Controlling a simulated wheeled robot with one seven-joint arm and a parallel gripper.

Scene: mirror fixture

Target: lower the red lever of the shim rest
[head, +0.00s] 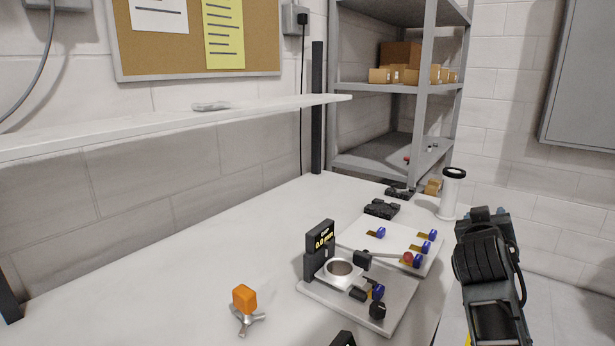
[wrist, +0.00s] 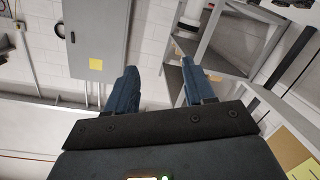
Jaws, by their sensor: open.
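The mirror fixture (head: 345,298) stands on the white bench, with a light base plate, a round ring mount (head: 341,271) and a black display block (head: 320,240) reading 0.0. A lever (head: 385,255) with a red ball knob (head: 408,257) reaches right from a black pivot beside the ring, roughly level in the head view. My gripper (head: 488,214) is at the right of the head view, raised and apart from the fixture. In the wrist view my gripper (wrist: 160,85) has its two blue fingers spread with nothing between them. The fixture does not show in the wrist view.
A white plate with several blue-knobbed parts (head: 373,240) lies behind the fixture. An orange-topped tripod piece (head: 245,306) stands to its left. A white cylinder with a black top (head: 452,192) stands near my arm. A shelf (head: 180,117) overhangs the bench. The left bench is clear.

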